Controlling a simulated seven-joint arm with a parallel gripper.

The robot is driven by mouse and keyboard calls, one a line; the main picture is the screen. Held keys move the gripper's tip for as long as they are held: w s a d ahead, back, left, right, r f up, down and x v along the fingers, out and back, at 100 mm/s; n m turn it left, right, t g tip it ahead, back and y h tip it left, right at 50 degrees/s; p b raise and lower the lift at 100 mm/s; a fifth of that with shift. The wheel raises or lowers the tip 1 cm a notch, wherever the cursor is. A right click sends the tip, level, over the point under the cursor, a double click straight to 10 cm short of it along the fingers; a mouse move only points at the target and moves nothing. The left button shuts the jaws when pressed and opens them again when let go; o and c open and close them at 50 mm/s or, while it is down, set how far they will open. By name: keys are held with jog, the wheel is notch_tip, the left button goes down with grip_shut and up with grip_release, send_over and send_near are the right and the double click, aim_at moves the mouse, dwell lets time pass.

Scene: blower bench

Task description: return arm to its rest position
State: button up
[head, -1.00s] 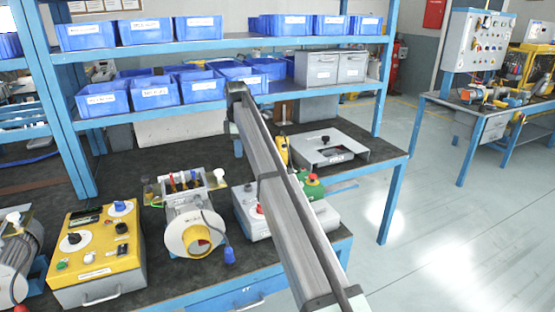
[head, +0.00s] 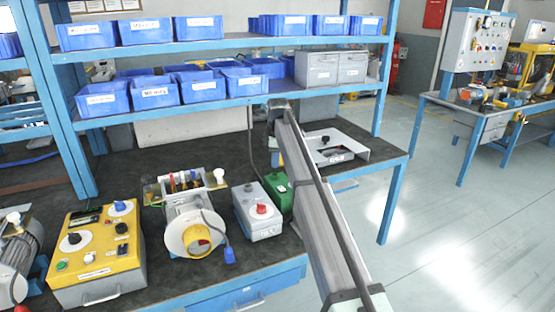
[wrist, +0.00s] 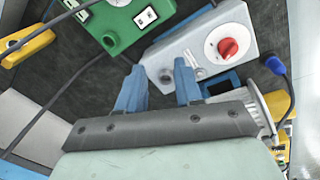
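My arm (head: 322,205) runs as a long grey beam from the bottom edge up over the right part of the bench in the head view. Its far end is just below the lower shelf. My gripper (wrist: 159,72) shows in the wrist view with two blue fingers apart and nothing between them. It is above the bench, near a grey box with a red knob (wrist: 222,45) and a green box (wrist: 125,22). I cannot make out the gripper in the head view.
The bench holds a yellow control box (head: 95,255), a blower (head: 188,225), the grey box (head: 258,212), the green box (head: 277,190) and a white tray-like unit (head: 345,150). A blue shelf (head: 200,108) with blue bins stands behind. Open floor (head: 455,225) lies right.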

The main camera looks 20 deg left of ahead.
jog(key=shift+w+d+f, duration=0.2)
jog(key=shift+d, duration=0.15)
dwell(0.3)
